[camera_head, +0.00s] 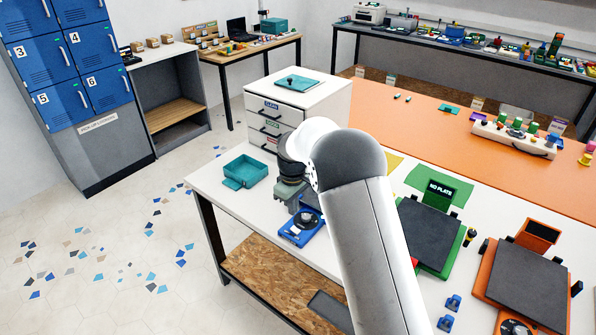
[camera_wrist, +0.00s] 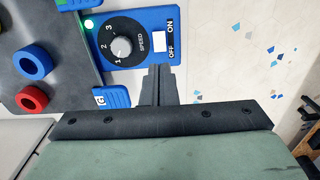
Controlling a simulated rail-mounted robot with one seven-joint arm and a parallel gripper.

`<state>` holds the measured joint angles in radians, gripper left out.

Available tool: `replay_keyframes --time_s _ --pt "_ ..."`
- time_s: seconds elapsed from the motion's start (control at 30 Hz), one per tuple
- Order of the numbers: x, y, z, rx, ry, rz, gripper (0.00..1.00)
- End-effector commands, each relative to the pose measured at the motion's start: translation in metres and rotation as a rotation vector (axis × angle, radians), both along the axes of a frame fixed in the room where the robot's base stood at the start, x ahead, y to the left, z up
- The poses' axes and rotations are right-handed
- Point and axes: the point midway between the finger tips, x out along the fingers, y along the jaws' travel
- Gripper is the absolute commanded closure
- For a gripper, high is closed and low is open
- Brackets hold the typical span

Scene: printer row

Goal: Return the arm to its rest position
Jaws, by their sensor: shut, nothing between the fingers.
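My arm reaches up from the bottom of the head view and bends down at its wrist. My gripper (camera_wrist: 159,72) is shut and empty, its fingers together in the wrist view. The fingertips overlap the lower edge of a blue speed panel (camera_wrist: 183,22) with a round dial (camera_wrist: 120,47) and an on/off switch; I cannot tell whether they touch. In the head view the gripper body (camera_head: 290,191) is over the white bench beside the blue panel (camera_head: 292,236), and its fingertips are hard to make out.
A blue ring (camera_wrist: 33,62) and a red ring (camera_wrist: 32,98) lie on a dark plate left of the panel. A teal tray (camera_head: 245,171) sits left of the gripper. A white drawer unit (camera_head: 330,100) stands behind. Printers with dark beds (camera_head: 431,232) are to the right. Open floor lies left.

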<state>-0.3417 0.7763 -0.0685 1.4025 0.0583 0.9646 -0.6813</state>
Motion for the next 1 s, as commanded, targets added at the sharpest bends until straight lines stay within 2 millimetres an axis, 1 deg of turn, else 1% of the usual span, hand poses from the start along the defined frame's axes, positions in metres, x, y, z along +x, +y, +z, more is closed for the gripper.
replay_keyframes --time_s 0.07,0.17,0.27,0.33,0.37,0.4,0.47,0.5,0.57,0.6,0.63,0.67,0.7,0.77,0.8,0.9,1.0 --pt "0.000 -0.001 0.001 0.000 0.000 -0.002 1.00" --pt "-0.006 -0.008 0.013 0.003 -0.004 -0.029 1.00" --pt "-0.025 -0.029 0.041 0.010 -0.010 -0.106 1.00" --pt "-0.048 -0.050 0.067 0.017 -0.015 -0.185 1.00" --pt "-0.060 -0.060 0.078 0.019 -0.016 -0.223 1.00" --pt "-0.078 -0.072 0.091 0.022 -0.019 -0.275 1.00" --pt "-0.107 -0.090 0.109 0.027 -0.023 -0.353 1.00" --pt "-0.127 -0.101 0.119 0.030 -0.025 -0.404 1.00" --pt "-0.159 -0.117 0.131 0.033 -0.030 -0.481 1.00" --pt "-0.181 -0.127 0.138 0.035 -0.034 -0.531 1.00" --pt "-0.198 -0.134 0.141 0.036 -0.036 -0.570 1.00" --pt "-0.215 -0.140 0.144 0.037 -0.039 -0.607 1.00" --pt "-0.237 -0.147 0.146 0.038 -0.043 -0.657 1.00" --pt "-0.268 -0.157 0.147 0.039 -0.047 -0.726 1.00" --pt "-0.288 -0.162 0.145 0.039 -0.049 -0.767 1.00" --pt "-0.327 -0.171 0.140 0.037 -0.056 -0.852 1.00" --pt "-0.352 -0.176 0.134 0.035 -0.060 -0.908 1.00"
